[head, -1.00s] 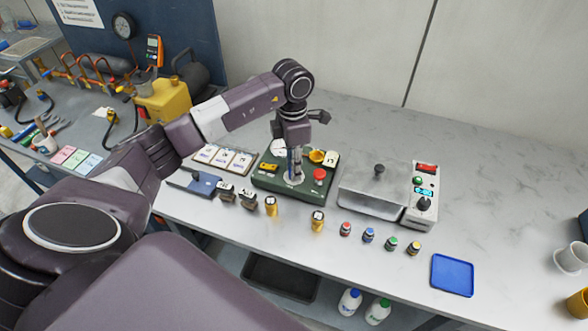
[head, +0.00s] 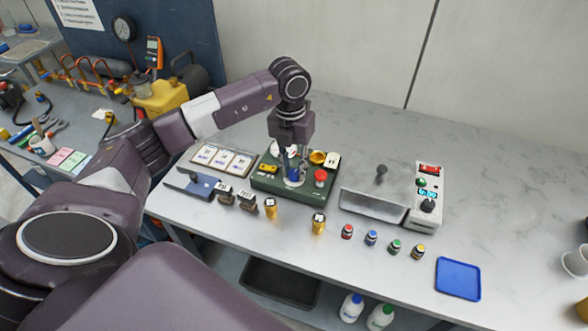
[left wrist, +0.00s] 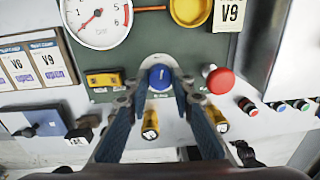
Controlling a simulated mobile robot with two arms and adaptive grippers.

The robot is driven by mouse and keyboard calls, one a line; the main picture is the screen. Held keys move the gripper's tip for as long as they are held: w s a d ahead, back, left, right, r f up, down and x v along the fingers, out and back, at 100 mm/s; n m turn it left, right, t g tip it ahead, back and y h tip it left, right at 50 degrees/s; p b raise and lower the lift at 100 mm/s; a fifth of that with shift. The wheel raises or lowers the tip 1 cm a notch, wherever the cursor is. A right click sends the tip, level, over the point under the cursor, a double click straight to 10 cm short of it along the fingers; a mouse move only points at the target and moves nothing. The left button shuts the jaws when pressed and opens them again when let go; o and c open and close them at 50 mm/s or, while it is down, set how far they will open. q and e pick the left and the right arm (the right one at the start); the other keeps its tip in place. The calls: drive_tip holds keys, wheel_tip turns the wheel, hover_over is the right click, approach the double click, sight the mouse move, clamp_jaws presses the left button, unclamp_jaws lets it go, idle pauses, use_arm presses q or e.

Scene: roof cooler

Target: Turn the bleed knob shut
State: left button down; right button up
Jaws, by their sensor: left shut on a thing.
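The green panel (head: 262,183) stands on the bench, with a gauge, a yellow ring, a red button and a blue bleed knob (head: 293,175). In the left wrist view the knob (left wrist: 160,77) is round and blue with a white mark on its face, set on a pale round plate. My left gripper (head: 292,165) points down over the panel. In the left wrist view its two fingers (left wrist: 161,83) are shut on the knob, one on each side. My right gripper is in neither view.
The red button (left wrist: 219,81) is close right of the fingers, and the gauge (left wrist: 97,17) is behind them. A steel box (head: 374,203) with a control unit (head: 426,205) stands to the right. Small bottles and a blue tray (head: 458,279) lie along the front.

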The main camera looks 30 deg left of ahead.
sight(292, 172)
use_arm(q)
drive_tip(key=shift+r+n, duration=0.1)
drive_tip(key=shift+n, duration=1)
drive_tip(key=shift+w, duration=0.1)
drive_tip(key=c, duration=1.7)
unclamp_jaws()
drive_tip(key=shift+o, duration=0.2)
wheel_tip(292, 172, up, 12)
drive_tip(key=shift+s+a, duration=0.2)
drive_tip(key=shift+a, duration=0.05)
